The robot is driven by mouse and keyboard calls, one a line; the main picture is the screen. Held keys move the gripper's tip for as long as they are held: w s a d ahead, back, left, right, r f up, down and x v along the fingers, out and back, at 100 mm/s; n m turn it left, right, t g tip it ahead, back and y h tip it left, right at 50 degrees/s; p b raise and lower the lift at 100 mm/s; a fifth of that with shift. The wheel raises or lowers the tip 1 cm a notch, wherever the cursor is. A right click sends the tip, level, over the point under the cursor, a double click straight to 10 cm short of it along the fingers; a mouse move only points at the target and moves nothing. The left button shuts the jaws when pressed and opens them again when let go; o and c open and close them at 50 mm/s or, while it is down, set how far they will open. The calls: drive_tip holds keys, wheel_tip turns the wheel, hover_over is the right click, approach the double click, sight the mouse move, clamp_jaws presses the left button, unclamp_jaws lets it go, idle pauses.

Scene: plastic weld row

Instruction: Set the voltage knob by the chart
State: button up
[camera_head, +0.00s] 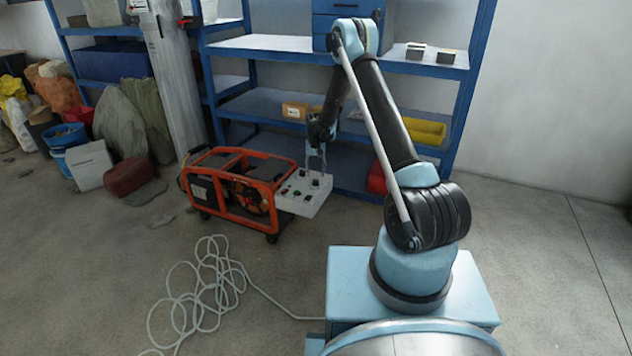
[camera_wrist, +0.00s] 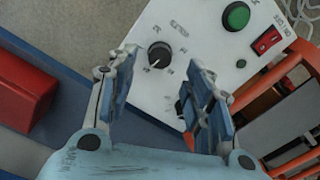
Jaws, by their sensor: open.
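A white control panel (camera_head: 302,195) is fixed to the right end of an orange-framed machine (camera_head: 235,190). In the wrist view the panel (camera_wrist: 205,50) carries a black round knob (camera_wrist: 159,56) with small markings around it, too blurred to read. A second dark knob is partly hidden behind the right finger. A green button (camera_wrist: 236,16) and a red switch (camera_wrist: 268,41) are also on the panel. My gripper (camera_wrist: 163,88) is open and empty, with the black knob seen between and beyond its fingertips. In the head view my gripper (camera_head: 316,165) is just above the panel. No chart is readable.
A blue shelving rack (camera_head: 270,45) stands behind the machine. A red object (camera_wrist: 25,92) lies left of my gripper in the wrist view. A white hose (camera_head: 215,285) lies coiled on the floor. Buckets and sacks crowd the left; the right floor is clear.

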sight(316, 180)
drive_tip(key=shift+f, duration=2.65)
drive_tip(key=c, duration=1.1)
